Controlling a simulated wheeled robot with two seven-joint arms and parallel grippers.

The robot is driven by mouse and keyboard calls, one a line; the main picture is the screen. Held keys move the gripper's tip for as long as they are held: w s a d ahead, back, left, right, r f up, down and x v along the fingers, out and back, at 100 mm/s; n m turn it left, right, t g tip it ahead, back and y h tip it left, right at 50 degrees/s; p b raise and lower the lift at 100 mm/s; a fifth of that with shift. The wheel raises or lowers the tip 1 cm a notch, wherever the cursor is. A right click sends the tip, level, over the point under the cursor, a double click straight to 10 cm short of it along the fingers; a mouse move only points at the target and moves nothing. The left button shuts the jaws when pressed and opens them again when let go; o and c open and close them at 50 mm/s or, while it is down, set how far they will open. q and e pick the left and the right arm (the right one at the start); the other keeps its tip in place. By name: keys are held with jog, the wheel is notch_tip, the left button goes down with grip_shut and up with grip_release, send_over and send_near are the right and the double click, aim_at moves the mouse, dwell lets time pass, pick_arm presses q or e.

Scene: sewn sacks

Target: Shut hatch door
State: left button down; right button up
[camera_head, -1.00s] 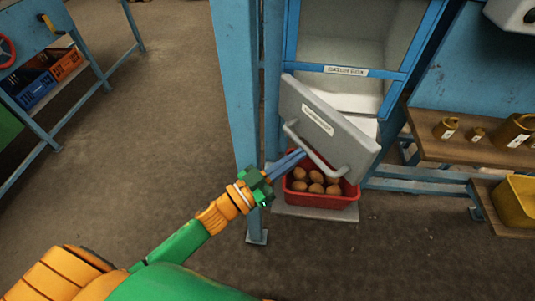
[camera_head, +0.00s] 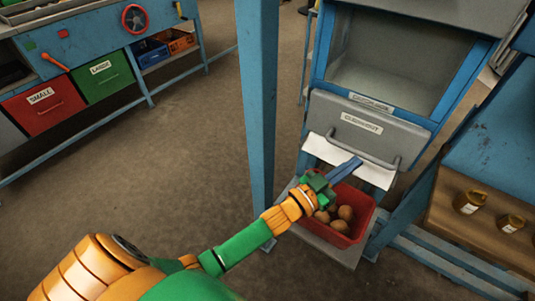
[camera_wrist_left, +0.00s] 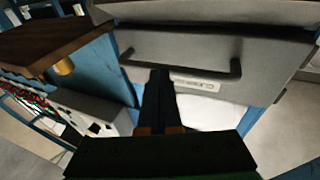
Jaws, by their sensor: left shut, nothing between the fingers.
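The grey hatch door (camera_head: 398,140) with a "cleanout" label and a bar handle (camera_head: 366,153) lies nearly flat against the blue-framed bin, above a pale chute (camera_head: 318,146). I cannot tell whether it is fully seated. In the left wrist view the door (camera_wrist_left: 205,50) and its handle (camera_wrist_left: 237,69) fill the upper part. My left gripper (camera_head: 352,163) is shut and empty, its blue fingers just below the handle in the head view. In the left wrist view the fingertips (camera_wrist_left: 161,72) overlap the handle; contact is unclear. My right gripper is out of view.
A red crate (camera_head: 363,222) of brown round items stands below the chute. A wooden shelf with brass pieces (camera_head: 470,201) is at the right. A bench with drawers (camera_head: 42,103) is at the left; open floor lies between.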

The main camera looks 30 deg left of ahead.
pick_arm(q)
jog(key=shift+w+d+r, duration=0.1)
jog(key=shift+w+d, duration=0.05)
jog(key=shift+w, duration=0.05)
jog(key=shift+r, duration=0.1)
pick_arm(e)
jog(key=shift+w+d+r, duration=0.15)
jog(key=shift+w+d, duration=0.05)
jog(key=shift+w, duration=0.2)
pick_arm(q)
jog(key=shift+w+r, duration=0.1)
jog(key=shift+r, duration=0.1)
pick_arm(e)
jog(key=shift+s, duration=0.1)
